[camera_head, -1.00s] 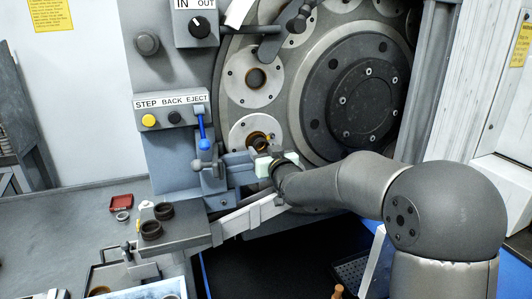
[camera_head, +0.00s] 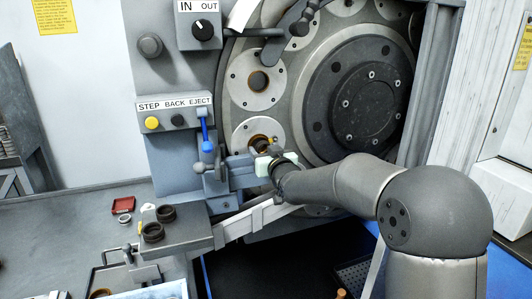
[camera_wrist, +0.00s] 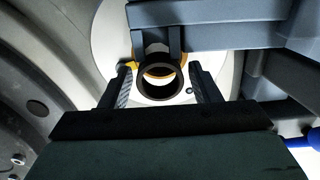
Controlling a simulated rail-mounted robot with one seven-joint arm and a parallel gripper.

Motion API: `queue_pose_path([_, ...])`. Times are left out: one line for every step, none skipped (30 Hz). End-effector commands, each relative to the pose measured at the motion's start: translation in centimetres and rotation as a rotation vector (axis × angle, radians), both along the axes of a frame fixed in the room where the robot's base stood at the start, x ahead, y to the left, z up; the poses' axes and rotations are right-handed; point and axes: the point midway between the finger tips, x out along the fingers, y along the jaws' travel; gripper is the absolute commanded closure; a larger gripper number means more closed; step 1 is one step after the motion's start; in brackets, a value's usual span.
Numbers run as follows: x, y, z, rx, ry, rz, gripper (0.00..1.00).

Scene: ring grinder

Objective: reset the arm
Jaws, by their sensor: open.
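My gripper (camera_wrist: 160,87) is open in the wrist view, with one finger on each side of a dark ring (camera_wrist: 160,92). A gap shows between the ring and each fingertip. The ring stands in front of a round pale disc (camera_wrist: 105,40) with a brass-coloured rim behind it. In the head view my gripper (camera_head: 265,152) is at the lower disc (camera_head: 240,133) of the grinder, beside the grey slide block (camera_head: 240,165). My arm reaches in from the right. The fingertips are small and partly hidden there.
A sloping chute (camera_head: 250,220) runs below my gripper.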

Motion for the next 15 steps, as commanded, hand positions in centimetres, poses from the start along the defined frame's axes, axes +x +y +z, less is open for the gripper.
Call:
queue_pose_path([0.12,0.05,-0.01,0.000,0.000,0.000,0.44])
queue_pose_path([0.17,0.08,0.00,0.000,0.000,0.000,0.44])
queue_pose_path([0.25,0.10,0.01,0.000,-0.001,0.000,0.44])
queue_pose_path([0.31,0.13,0.02,0.000,-0.001,0.000,0.44])
queue_pose_path([0.36,0.15,0.02,0.000,-0.001,0.000,0.44])
queue_pose_path([0.43,0.18,0.02,0.000,-0.001,0.000,0.44])
queue_pose_path([0.48,0.20,0.02,0.000,-0.001,0.000,0.44])
queue_pose_path([0.53,0.23,0.02,0.000,-0.001,0.000,0.44])
queue_pose_path([0.61,0.26,0.03,0.000,-0.001,0.000,0.44])
queue_pose_path([0.66,0.29,0.03,0.000,-0.001,0.000,0.44])
queue_pose_path([0.72,0.30,0.04,0.000,-0.001,0.000,0.44])
queue_pose_path([0.79,0.33,0.05,0.000,-0.001,0.000,0.44])
queue_pose_path([0.85,0.36,0.05,0.000,-0.001,0.000,0.44])
queue_pose_path([0.91,0.37,0.06,0.001,-0.002,0.000,0.44])
queue_pose_path([0.99,0.41,0.06,0.001,-0.002,0.000,0.44])
